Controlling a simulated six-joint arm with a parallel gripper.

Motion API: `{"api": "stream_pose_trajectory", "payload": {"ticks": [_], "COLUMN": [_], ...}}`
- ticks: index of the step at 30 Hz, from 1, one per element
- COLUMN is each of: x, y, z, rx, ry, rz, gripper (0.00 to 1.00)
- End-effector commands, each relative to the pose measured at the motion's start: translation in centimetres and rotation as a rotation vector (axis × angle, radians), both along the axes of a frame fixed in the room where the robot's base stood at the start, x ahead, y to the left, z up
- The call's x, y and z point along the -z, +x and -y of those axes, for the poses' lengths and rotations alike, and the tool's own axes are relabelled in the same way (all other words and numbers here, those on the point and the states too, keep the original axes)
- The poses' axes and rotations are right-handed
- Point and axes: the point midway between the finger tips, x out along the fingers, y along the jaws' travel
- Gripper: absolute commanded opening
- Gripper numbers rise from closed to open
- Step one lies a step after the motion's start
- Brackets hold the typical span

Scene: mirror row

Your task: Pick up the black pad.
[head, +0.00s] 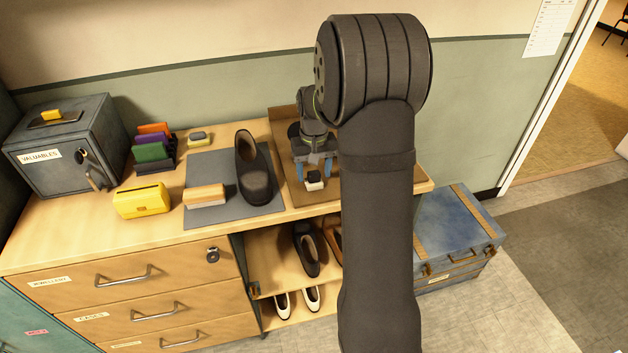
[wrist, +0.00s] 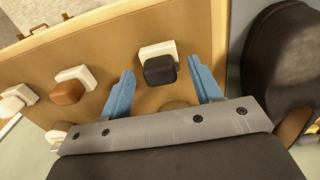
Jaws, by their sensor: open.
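The black pad (wrist: 159,71) is a small rounded dark block with a white part behind it, on a brown tray (wrist: 110,45). In the head view the black pad (head: 314,186) shows small near the tray's front, below my gripper. My gripper (wrist: 161,69) is open, with one blue finger on each side of the pad. In the wrist view both fingers look apart from the pad, and nothing is held. My gripper (head: 314,180) also shows over the tray in the head view, where my arm hides the tray's right part.
A brown pad (wrist: 68,92) and pale pads lie further left on the tray. A dark shoe (head: 254,170) and a wood-backed brush (head: 205,195) sit on a grey mat (head: 205,160) left of the tray. A yellow box (head: 142,202) and safe (head: 65,145) stand further left.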

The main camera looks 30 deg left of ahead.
Motion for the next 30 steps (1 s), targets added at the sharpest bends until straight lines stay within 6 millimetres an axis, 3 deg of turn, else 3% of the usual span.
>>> {"api": "stream_pose_trajectory", "payload": {"ticks": [3,10,17,30], "x": [0.9,0.9,0.9,-0.1], "y": [0.0,0.0,0.0,0.0], "z": [0.0,0.0,0.0,0.0], "rx": [0.000,0.000,0.000,0.000], "ry": [-0.001,0.000,0.000,0.001], "rz": [-0.001,0.000,0.000,0.001], "gripper": [0.58,0.56,0.11,0.10]}}
